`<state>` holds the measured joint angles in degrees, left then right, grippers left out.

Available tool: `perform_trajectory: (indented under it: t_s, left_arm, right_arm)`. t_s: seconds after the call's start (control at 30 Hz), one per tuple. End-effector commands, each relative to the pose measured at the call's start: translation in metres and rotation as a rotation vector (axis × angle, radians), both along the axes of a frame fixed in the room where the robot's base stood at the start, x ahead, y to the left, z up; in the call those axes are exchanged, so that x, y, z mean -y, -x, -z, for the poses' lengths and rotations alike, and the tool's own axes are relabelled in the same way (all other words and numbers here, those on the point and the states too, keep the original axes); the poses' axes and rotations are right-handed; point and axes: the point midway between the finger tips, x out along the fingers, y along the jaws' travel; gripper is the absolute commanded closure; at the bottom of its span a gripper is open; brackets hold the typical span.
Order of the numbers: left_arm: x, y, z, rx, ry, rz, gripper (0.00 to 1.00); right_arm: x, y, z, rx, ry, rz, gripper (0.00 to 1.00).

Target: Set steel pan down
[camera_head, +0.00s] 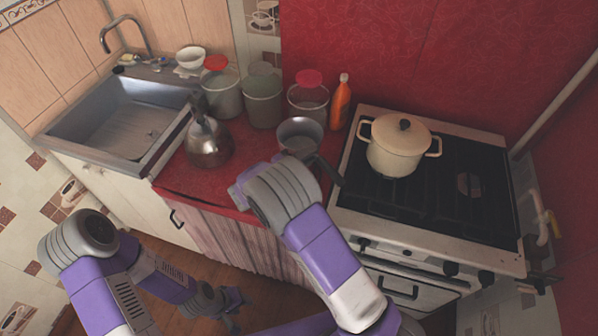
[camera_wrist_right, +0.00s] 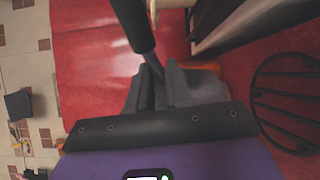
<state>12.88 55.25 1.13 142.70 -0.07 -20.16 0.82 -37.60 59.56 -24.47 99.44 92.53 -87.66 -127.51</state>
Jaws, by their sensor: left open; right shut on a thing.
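The steel pan (camera_head: 300,133) is a small grey pan at the right end of the red counter (camera_head: 185,177), left of the stove. In the right wrist view, the dark handle (camera_wrist_right: 131,25) runs into my right gripper (camera_wrist_right: 160,88). The pan is level; I cannot tell whether its base touches the counter. My left gripper (camera_head: 226,312) is open and empty, low over the floor in front of the cabinets.
A kettle (camera_head: 208,143) stands left of the pan. Several canisters, including a grey one (camera_head: 262,100), and an orange bottle (camera_head: 340,103) stand behind it. The stove (camera_head: 470,215) on the right bears a cream pot (camera_head: 394,152). The sink (camera_head: 120,125) is at left.

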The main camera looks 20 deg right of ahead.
Motion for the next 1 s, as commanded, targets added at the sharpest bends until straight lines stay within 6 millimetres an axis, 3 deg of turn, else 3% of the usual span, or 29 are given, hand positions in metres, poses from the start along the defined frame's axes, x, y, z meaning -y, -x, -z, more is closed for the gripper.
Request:
perform_trajectory:
  t_s: [0.13, 0.43, 0.67, 1.0]
  left_arm:
    - [0.000, 0.000, 0.001, 0.000, 0.000, 0.000, 0.57]
    - [0.000, 0.000, 0.016, 0.000, 0.000, 0.000, 0.57]
    - [0.000, 0.000, 0.019, 0.000, 0.000, 0.000, 0.57]
    - [0.000, 0.000, 0.030, 0.000, 0.000, 0.000, 0.57]
  right_arm:
    - [-0.004, 0.004, 0.005, 0.005, 0.006, 0.029, 1.00]
    - [-0.004, 0.004, 0.053, 0.004, 0.005, 0.034, 1.00]
    - [-0.004, 0.004, 0.065, 0.007, 0.004, 0.033, 1.00]
    - [-0.004, 0.004, 0.100, 0.007, 0.005, 0.032, 1.00]
